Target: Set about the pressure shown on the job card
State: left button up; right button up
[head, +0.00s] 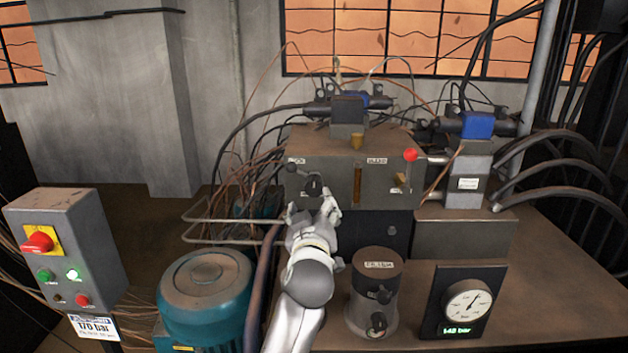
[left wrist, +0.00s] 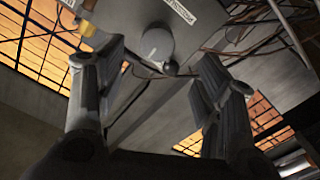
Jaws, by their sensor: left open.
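The job card (head: 93,327) hangs below the control box at the lower left and reads 170 bar. The pressure gauge (head: 468,300) stands on the bench at the right; its green display reads about 142 bar, though the digits are small. A dark round knob (head: 314,186) sits on the front of the grey valve block (head: 335,152). My left gripper (head: 314,207) is open just in front of this knob. In the left wrist view the knob (left wrist: 157,43) shows beyond and between the spread fingers (left wrist: 150,85), apparently untouched. My right gripper is not in view.
A control box (head: 60,245) with a red stop button stands at the left, beside a teal motor (head: 207,295). A grey filter cylinder (head: 375,285) stands right of my forearm. A red-balled lever (head: 410,155) and hoses are at the right. Thin cables crowd the block's left side.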

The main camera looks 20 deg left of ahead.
aim_at(314, 188)
pick_arm(q)
jog(key=x, duration=0.3)
jog(key=shift+w+a+r+p, duration=0.1)
jog(key=shift+w+r+p, duration=0.2)
jog(key=shift+w+r, duration=0.1)
jog(key=x, duration=0.4)
jog(key=shift+w+a+f, duration=0.1)
jog(key=shift+w+f, duration=0.05)
jog(key=shift+w, duration=0.4)
jog(key=shift+w+a, duration=0.2)
jog(key=shift+w, duration=0.4)
jog(key=c, duration=1)
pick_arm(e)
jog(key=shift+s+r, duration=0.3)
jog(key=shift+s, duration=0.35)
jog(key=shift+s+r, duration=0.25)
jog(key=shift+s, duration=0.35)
